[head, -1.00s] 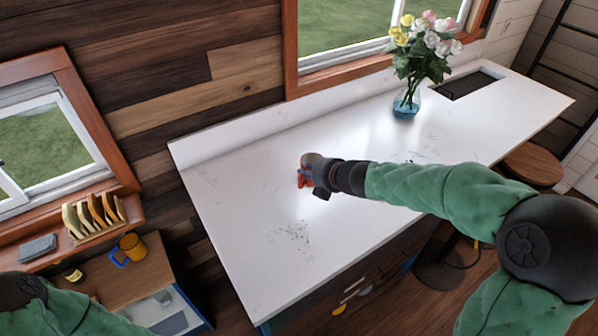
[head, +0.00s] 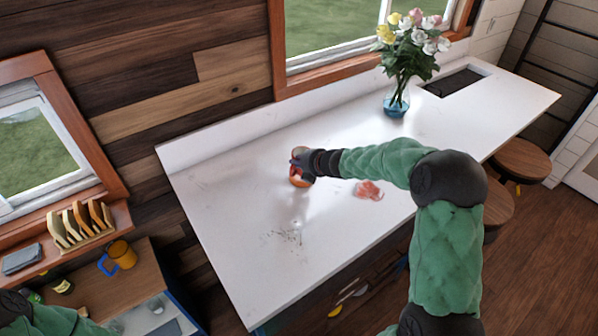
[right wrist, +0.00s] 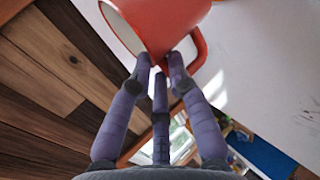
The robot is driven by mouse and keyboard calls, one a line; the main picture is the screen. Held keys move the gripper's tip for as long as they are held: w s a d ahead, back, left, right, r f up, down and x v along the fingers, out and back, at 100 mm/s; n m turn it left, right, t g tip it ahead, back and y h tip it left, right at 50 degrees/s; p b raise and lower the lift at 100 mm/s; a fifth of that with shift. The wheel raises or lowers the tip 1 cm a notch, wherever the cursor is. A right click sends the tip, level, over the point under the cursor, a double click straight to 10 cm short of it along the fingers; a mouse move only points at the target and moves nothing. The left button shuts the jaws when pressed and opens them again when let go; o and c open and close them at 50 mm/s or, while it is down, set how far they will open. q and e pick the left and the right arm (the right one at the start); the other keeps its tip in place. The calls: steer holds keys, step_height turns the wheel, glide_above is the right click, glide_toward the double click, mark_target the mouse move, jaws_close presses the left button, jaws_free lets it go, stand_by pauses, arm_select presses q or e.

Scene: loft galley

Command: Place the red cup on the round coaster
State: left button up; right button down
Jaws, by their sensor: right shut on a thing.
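The red cup (head: 297,180) is at my right gripper (head: 304,166) over the left half of the white counter. In the right wrist view, the red cup (right wrist: 172,22) fills the top, and my right gripper (right wrist: 160,66) is shut on it beside its handle (right wrist: 201,48). I cannot tell whether the cup touches the counter. A small pinkish flat thing (head: 369,190) lies on the counter right of the cup, just below my forearm; it may be the coaster, but its shape is unclear. My left arm shows at the bottom left, its gripper out of view.
A blue glass vase (head: 397,103) of flowers stands toward the back right, near a dark sink (head: 453,82). An orange mug (head: 123,254) and a toast rack (head: 80,224) are at the lower left.

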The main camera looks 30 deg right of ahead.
mark_target(299, 170)
steer(key=shift+w+d+f+b, duration=0.15)
steer(key=shift+w+f+b, duration=0.15)
steer(key=shift+f, duration=0.5)
steer(key=shift+w+d+f+b, duration=0.15)
steer(key=shift+f+b, duration=0.1)
steer(key=shift+f, duration=0.5)
steer(key=shift+w+d+f+b, duration=0.15)
steer(key=shift+w+f+b, duration=0.15)
steer(key=shift+f, duration=0.5)
steer(key=shift+f, duration=0.2)
steer(key=c, duration=1.2)
jaws_free()
steer(key=shift+o, duration=0.2)
steer(key=shift+s, duration=0.1)
steer(key=shift+r, duration=0.1)
steer(key=p+v, duration=0.2)
steer(key=v, duration=1)
steer(key=shift+p, duration=0.3)
